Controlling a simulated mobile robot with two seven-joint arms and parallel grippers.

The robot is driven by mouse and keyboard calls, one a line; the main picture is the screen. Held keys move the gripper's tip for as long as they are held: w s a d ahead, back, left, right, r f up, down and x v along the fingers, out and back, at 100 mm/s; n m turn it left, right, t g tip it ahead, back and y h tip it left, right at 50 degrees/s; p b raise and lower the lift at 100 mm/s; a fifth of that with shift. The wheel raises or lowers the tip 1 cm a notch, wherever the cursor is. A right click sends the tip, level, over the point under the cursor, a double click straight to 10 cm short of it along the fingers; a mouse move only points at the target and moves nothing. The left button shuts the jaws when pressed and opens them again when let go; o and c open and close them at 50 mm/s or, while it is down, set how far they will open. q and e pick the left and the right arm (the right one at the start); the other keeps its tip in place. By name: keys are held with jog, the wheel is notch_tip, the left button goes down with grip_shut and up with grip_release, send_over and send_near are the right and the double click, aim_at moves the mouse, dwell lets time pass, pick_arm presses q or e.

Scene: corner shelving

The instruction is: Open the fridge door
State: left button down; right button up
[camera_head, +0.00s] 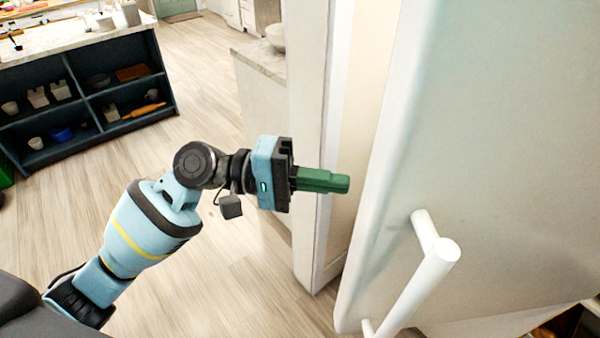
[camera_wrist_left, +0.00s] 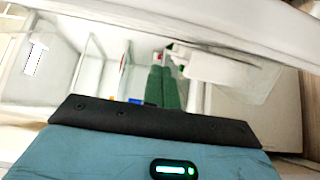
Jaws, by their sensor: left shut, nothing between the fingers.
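The fridge door (camera_head: 490,130) is the large pale panel at the right of the head view. Its white bar handle (camera_head: 420,285) sticks out at the lower right. My left gripper (camera_head: 347,184) has its green fingers shut and empty, pointing right at the door's left edge, clear of the handle. In the left wrist view the green fingers (camera_wrist_left: 163,88) point into a pale space with shelf-like panels and small coloured items, which looks like the fridge inside. The door seems to stand ajar. Whether the fingers touch the door, I cannot tell. My right gripper is out of view.
A white upright panel (camera_head: 308,130) stands just behind my left gripper. A counter with a bowl (camera_head: 275,37) is beyond it. A dark open shelf unit (camera_head: 88,92) with crockery stands at the upper left. The wooden floor (camera_head: 210,270) between is clear.

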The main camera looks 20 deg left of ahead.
pick_arm(q)
jog(key=s+d+p, duration=0.1)
jog(key=d, duration=0.1)
jog(key=s+d+p, duration=0.1)
jog(key=s+d, duration=0.1)
jog(key=shift+s+d, duration=0.15)
jog(key=shift+s, duration=0.1)
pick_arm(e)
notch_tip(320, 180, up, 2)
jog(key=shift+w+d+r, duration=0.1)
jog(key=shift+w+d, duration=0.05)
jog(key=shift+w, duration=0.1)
